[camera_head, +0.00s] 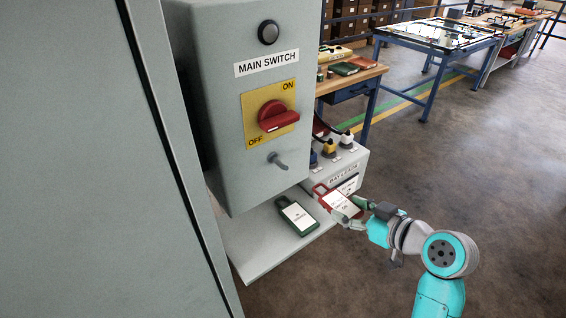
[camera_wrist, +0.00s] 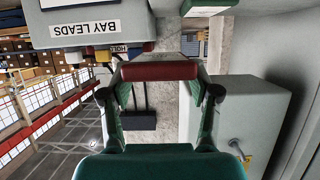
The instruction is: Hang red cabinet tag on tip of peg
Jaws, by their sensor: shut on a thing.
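The red cabinet tag (camera_head: 326,191), with a white label, is held in my gripper (camera_head: 352,212) above the right side of the shelf. In the wrist view its red edge (camera_wrist: 160,71) spans between the fingertips of my gripper (camera_wrist: 160,82), which is shut on it. The grey peg (camera_head: 278,161) sticks out of the cabinet front below the red switch. It is bare, up and left of the tag in the head view. The peg also shows at lower right in the wrist view (camera_wrist: 238,148). The tag is apart from the peg.
A green tag (camera_head: 297,216) lies on the grey shelf (camera_head: 258,250) under the cabinet (camera_head: 215,110). The bay leads box (camera_head: 347,166), with plugs on top, stands behind the red tag. A red switch handle (camera_head: 277,117) juts out above the peg. Open floor lies right.

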